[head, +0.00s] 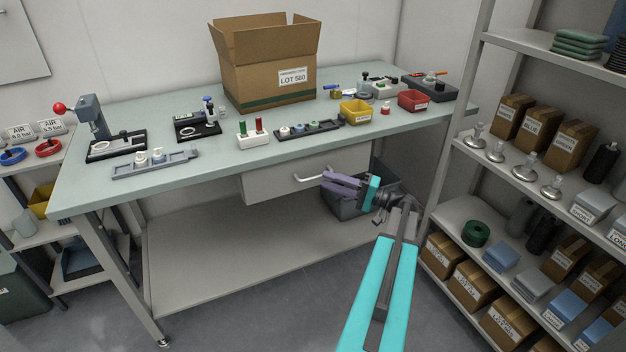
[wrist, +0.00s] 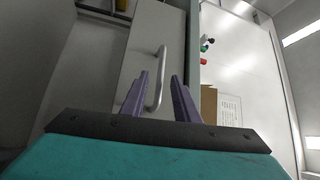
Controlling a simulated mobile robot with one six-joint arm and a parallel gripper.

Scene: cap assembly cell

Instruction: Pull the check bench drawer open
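The check bench (head: 215,152) has a pale green top. Its light grey drawer (head: 270,185) sits under the front edge and appears shut. A silver bar handle (head: 312,178) is on the drawer front. My gripper (head: 326,182) is at the right end of the handle, with purple fingers pointing at it. In the wrist view the handle (wrist: 160,80) shows between the two fingers (wrist: 158,82), which stand apart with a gap. I cannot tell whether a finger touches the handle. The drawer front (wrist: 137,55) fills the middle of the wrist view.
A dark grey bin (head: 350,207) stands under the bench, behind my gripper. A large cardboard box (head: 262,70) and small trays stand on the bench top. A stocked shelf rack (head: 462,140) stands close on the right. The floor (head: 270,300) in front is clear.

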